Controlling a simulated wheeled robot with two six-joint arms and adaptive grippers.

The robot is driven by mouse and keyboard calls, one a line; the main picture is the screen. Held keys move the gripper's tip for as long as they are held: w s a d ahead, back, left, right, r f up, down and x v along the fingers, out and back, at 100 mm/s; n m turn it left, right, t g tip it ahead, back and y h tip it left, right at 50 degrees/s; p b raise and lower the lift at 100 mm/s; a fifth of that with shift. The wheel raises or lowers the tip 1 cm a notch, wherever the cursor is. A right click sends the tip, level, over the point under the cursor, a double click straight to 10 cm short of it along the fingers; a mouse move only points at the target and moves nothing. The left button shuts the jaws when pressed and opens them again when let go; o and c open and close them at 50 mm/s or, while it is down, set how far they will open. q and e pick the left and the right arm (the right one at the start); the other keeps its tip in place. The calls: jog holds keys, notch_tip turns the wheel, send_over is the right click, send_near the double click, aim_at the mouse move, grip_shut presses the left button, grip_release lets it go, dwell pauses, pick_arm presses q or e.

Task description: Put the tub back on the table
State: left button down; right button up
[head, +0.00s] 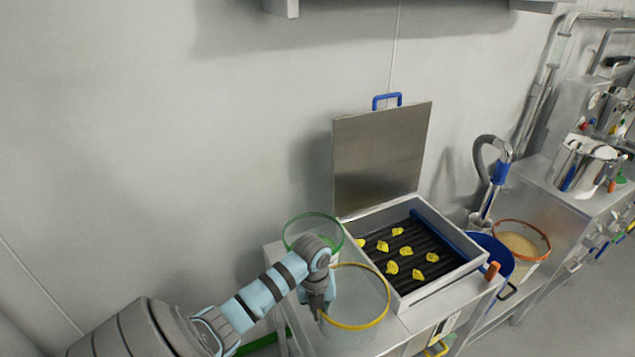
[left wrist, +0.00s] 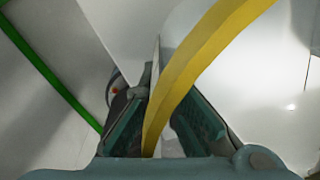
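The clear tub with a yellow rim (head: 384,311) is at the front left, beside the black-ribbed tray. Whether its base touches the table (head: 412,321) I cannot tell. My left gripper (head: 319,309) points down at the left side of the tub's rim. In the left wrist view the yellow rim (left wrist: 205,48) and thin wall run between the two fingers of my left gripper (left wrist: 165,100), which close in on it from both sides. The rim hides part of the fingers. My right gripper is not in view.
A green-rimmed tub (head: 290,232) stands just behind my left gripper. The steel box (head: 464,271) has its lid (head: 380,155) raised and holds several yellow pieces on dark ribs. A blue tub (head: 505,264) and an orange-rimmed tub (head: 546,252) are to the right.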

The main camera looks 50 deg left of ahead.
pick_arm(q)
jog(key=shift+s+r, duration=0.15)
jog(key=c, duration=1.8)
grip_release()
jog(key=shift+f, duration=0.2)
jog(key=shift+r, duration=0.25)
notch_tip(320, 180, up, 12)
jog(key=p, duration=0.2)
jog(key=shift+s+a, duration=0.2)
jog(key=shift+a, duration=0.05)
